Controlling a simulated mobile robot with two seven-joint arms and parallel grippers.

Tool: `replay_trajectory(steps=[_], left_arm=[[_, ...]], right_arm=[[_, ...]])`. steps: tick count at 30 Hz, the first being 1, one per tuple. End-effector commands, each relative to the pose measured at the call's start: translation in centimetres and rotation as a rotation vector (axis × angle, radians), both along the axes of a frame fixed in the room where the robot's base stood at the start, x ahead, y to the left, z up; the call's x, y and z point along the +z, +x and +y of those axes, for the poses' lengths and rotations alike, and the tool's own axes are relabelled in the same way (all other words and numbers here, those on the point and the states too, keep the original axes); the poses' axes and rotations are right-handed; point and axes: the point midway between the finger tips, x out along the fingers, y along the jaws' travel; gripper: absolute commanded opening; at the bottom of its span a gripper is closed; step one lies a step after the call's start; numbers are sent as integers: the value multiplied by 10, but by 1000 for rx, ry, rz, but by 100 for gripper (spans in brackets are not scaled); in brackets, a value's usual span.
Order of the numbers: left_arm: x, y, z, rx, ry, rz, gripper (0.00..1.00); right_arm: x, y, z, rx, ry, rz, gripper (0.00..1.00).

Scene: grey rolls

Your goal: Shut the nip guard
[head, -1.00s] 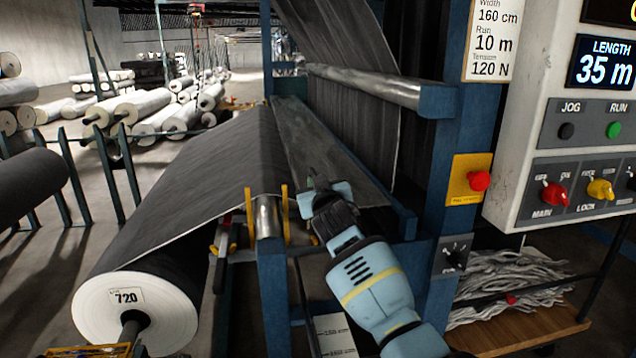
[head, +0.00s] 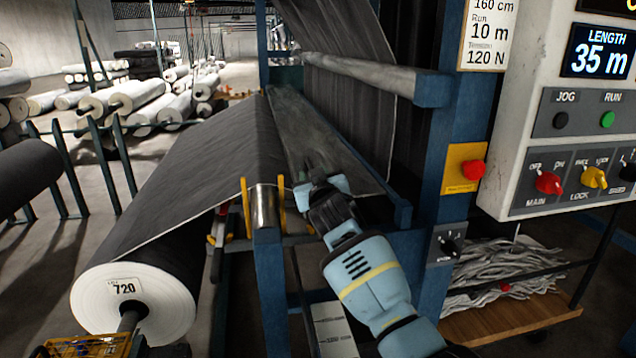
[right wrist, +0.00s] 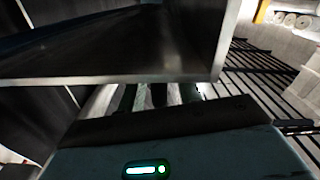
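A long grey metal panel (head: 296,118), which looks like the nip guard, runs along the machine beside the dark fabric sheet (head: 215,165), below the long grey bar. It lies sloped. My right gripper (head: 321,168) is over the near end of this panel, fingers pointing away from me. In the right wrist view a metal plate with a bright edge (right wrist: 150,78) spans the space just beyond the gripper body and hides most of the fingers. I cannot tell whether they touch it or are closed. My left gripper is not in view.
A blue post carries a red button on a yellow plate (head: 473,170). The control panel (head: 525,110) stands at right. The near roll marked 720 (head: 125,290) is at lower left. A blue frame with a steel roller end (head: 264,208) stands left of my right arm.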

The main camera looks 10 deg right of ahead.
Motion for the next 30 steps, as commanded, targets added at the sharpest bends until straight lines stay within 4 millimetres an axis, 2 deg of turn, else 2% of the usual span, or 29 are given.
replay_trajectory(steps=[5, 16, 22, 30], left_arm=[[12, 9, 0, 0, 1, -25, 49], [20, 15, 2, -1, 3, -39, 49], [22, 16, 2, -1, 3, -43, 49], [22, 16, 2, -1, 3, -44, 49]], right_arm=[[5, -20, -1, 0, 0, -5, 34], [2, -60, -3, 1, -1, -3, 34], [2, -69, -3, 0, -2, -2, 34], [1, -70, -3, 0, -3, -1, 34]])
